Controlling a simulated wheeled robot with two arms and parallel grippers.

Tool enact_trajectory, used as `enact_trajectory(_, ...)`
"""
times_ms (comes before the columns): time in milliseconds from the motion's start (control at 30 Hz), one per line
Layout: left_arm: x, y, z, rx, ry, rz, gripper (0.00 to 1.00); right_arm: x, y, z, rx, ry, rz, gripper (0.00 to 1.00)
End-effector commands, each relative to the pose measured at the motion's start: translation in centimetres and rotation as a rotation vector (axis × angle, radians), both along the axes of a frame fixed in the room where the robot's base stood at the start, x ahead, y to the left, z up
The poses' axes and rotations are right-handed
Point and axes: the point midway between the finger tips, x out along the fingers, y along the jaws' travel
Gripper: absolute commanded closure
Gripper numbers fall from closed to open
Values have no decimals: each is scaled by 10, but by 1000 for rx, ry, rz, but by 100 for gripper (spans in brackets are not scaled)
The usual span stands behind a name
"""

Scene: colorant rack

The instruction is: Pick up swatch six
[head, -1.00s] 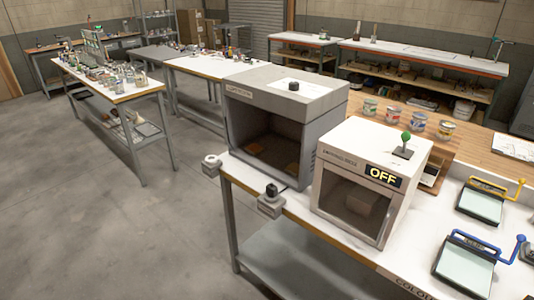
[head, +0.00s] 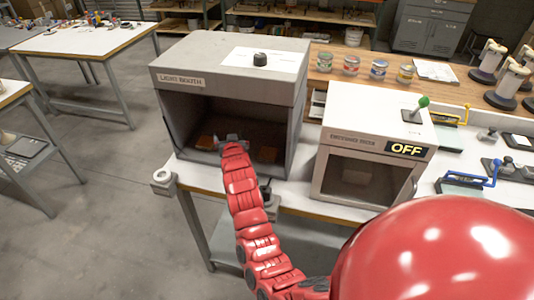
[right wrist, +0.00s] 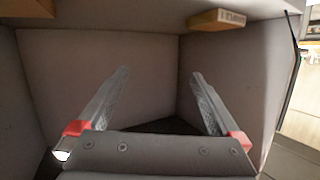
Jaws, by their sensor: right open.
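My right gripper (head: 232,137) reaches into the open front of the grey light booth (head: 180,77), and its jaws are open and empty. In the right wrist view the two fingers (right wrist: 160,76) stand apart with nothing between them. Two orange-brown swatch blocks lie on the booth floor, one left of the gripper (head: 206,142) and one right of it (head: 268,153). In the right wrist view a labelled block (right wrist: 217,19) shows near the top right, and part of another (right wrist: 28,8) at the top left. The label is too small to read, so I cannot tell which is swatch six. My left gripper is out of view.
A white cabinet (head: 352,145) with an OFF display stands right of the booth. Several paint cans (head: 351,65) stand on the wooden surface behind. The booth walls (right wrist: 90,75) close in around the gripper. A small knobbed box (head: 265,195) sits at the table's front edge.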

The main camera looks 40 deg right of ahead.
Motion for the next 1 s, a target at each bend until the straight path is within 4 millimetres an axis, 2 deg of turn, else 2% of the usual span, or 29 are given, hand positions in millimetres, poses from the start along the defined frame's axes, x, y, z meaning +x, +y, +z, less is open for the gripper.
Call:
enact_trajectory(33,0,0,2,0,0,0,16,-1,-17,5,41,82,-44,0)
enact_trajectory(133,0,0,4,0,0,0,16,-19,-41,-2,148,285,-136,0)
enact_trajectory(200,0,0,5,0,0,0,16,-39,-52,-3,224,413,-199,0)
enact_trajectory(400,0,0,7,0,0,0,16,-96,-60,6,394,676,-334,0)
enact_trajectory(500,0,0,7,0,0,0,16,-113,-59,10,438,741,-367,0)
enact_trajectory(667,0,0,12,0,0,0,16,-120,-61,4,462,778,-388,0)
enact_trajectory(1000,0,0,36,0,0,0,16,-109,-71,-27,461,781,-385,0)
